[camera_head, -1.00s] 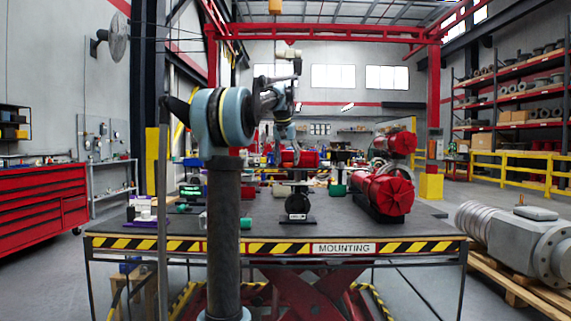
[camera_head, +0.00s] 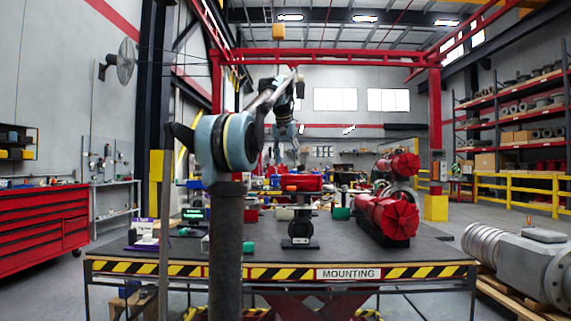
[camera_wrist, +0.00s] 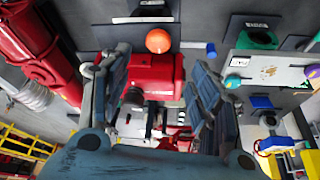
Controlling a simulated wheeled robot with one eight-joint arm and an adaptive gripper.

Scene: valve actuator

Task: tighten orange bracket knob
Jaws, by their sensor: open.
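The orange knob (camera_wrist: 158,40) shows as a round ball at the top of a red box-shaped body (camera_wrist: 152,78) in the wrist view. A small orange spot (camera_head: 291,188) in front of the red body (camera_head: 297,182) on the table in the head view may be the same knob. My gripper (camera_wrist: 155,62) is open, with its two blue-grey fingers spread to the left and right of the red body. The knob appears between and beyond the fingertips, and no contact is visible. In the head view my gripper (camera_head: 287,148) hangs small over the back of the table.
The dark mounting table (camera_head: 348,272) holds a large red actuator (camera_head: 388,215) at the right and a black valve stand (camera_head: 300,228) near the front middle. A green part (camera_wrist: 257,39) lies right of the knob in the wrist view. Bare tabletop lies around the stand.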

